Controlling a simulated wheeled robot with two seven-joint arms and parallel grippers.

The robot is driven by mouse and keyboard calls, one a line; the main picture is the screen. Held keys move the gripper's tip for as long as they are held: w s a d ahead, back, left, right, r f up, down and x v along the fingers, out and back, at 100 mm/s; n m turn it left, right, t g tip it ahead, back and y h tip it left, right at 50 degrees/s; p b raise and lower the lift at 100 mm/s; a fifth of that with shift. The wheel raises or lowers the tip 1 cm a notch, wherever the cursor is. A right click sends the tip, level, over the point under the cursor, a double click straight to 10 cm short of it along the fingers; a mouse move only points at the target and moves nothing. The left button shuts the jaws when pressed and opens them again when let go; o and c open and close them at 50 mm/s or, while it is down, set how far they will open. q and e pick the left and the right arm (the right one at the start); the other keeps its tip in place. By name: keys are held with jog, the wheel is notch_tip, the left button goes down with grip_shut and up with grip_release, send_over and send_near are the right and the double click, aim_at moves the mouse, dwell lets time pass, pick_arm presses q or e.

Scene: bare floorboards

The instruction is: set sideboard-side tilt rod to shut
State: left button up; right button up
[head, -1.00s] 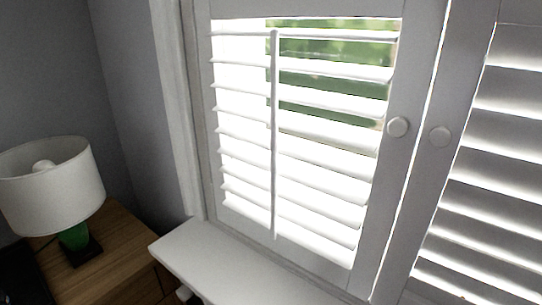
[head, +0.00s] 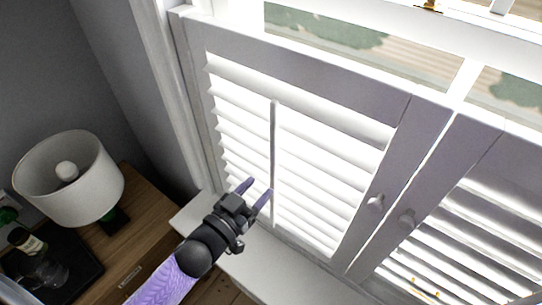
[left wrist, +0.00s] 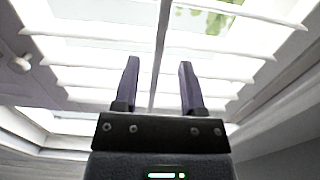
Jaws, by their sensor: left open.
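In the left wrist view the rod (left wrist: 158,50) runs between my fingers, with a gap on both sides. The slats (left wrist: 90,52) have bright gaps between them there, with some green showing through. My left gripper (head: 258,190) is open near the lower part of the rod, its purple fingers pointing at the panel. I cannot tell how far the fingertips reach around the rod. My right gripper is not in view.
A white sill (head: 265,268) juts out below the panel, under my left gripper. A lamp with a white shade (head: 70,175) stands on the sideboard, beside a dark tray (head: 72,262) with a bottle. Round knobs (head: 376,201) stick out near where the two panels meet.

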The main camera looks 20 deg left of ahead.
aim_at(272, 174)
pick_arm(q)
jog(key=x, duration=0.6)
jog(key=shift+f, duration=0.1)
jog(key=shift+w, duration=0.1)
grip_shut()
